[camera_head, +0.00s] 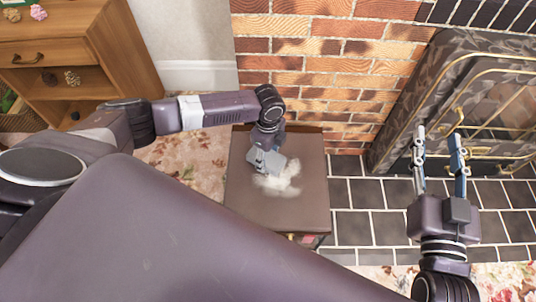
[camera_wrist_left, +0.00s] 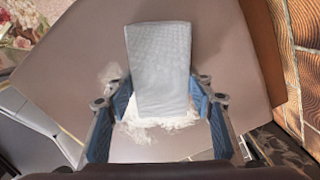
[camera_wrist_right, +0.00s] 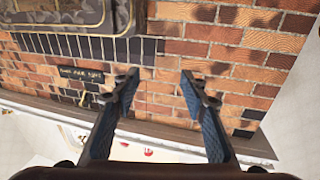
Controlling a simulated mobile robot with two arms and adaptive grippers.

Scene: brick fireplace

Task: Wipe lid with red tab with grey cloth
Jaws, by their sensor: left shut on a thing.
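The lid (camera_head: 255,212) is a flat brown top on a box or chest in front of the brick wall. A small red tab (camera_head: 308,239) shows at its front edge. A white powdery patch (camera_head: 283,182) lies on the middle of the lid. My left gripper (camera_head: 263,160) is shut on the grey cloth (camera_wrist_left: 160,55), low over the lid at the patch. In the left wrist view the cloth sits between the fingers, with white powder (camera_wrist_left: 150,127) beside and below it. Whether the cloth touches the lid is hard to tell. My right gripper (camera_head: 438,135) is open and empty, away to the right.
A brick wall (camera_head: 300,60) stands close behind the lid. A fireplace screen (camera_head: 460,100) stands at the right, near my right gripper. A wooden cabinet (camera_head: 75,50) is at the back left. Dark floor tiles (camera_head: 370,220) lie to the right of the lid.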

